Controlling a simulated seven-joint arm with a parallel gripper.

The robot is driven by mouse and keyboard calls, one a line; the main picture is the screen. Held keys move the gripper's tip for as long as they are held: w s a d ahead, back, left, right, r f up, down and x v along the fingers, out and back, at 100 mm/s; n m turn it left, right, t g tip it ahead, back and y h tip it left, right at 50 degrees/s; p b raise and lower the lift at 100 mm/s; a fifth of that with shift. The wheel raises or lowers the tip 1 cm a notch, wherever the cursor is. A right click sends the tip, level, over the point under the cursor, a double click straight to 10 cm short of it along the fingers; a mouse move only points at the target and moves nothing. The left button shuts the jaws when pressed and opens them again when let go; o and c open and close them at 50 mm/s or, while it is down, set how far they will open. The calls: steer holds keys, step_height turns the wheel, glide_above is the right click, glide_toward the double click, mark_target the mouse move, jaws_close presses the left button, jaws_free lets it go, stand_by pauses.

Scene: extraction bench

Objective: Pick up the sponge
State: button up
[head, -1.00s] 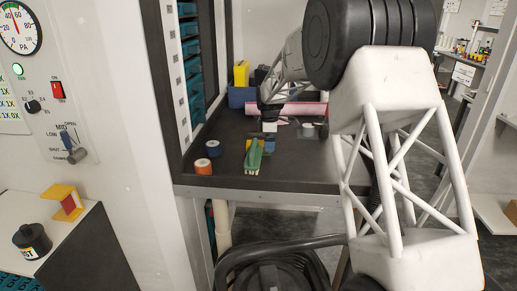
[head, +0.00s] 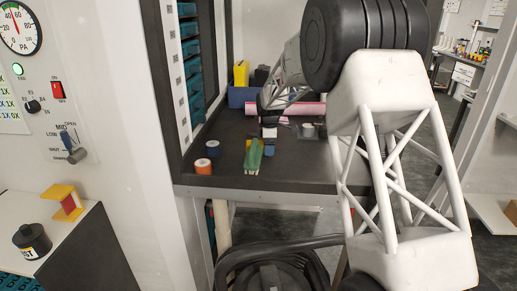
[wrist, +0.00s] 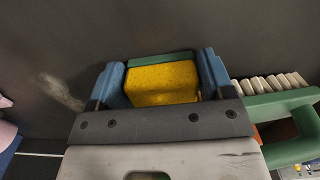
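The sponge is a yellow block with a green layer along one side. In the wrist view the sponge (wrist: 162,84) lies between the two blue fingers of my gripper (wrist: 163,88), filling nearly all the space between them. I cannot tell whether both fingers press on it. In the head view my gripper (head: 269,146) is low over the dark bench, and a little of the yellow sponge (head: 248,144) shows beside it, partly hidden behind a green brush.
The green brush (head: 254,158) lies close beside my gripper; its handle and pale bristles (wrist: 272,84) show at the right in the wrist view. A blue bin (head: 240,97) and pink roll (head: 305,109) are behind.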

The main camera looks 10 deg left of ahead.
steer(key=c, duration=0.5)
steer(key=shift+r, duration=0.15)
steer(key=shift+r, duration=4.85)
steer(key=o, duration=0.3)
steer(key=shift+c, duration=1)
steer(key=shift+w, duration=0.15)
steer(key=w+a+f, duration=0.1)
steer(key=w+a, duration=0.2)
steer(key=w, duration=0.4)
steer(key=w+a+f, duration=0.1)
steer(key=w+a, duration=0.2)
steer(key=w, duration=0.5)
steer(key=shift+a, duration=0.35)
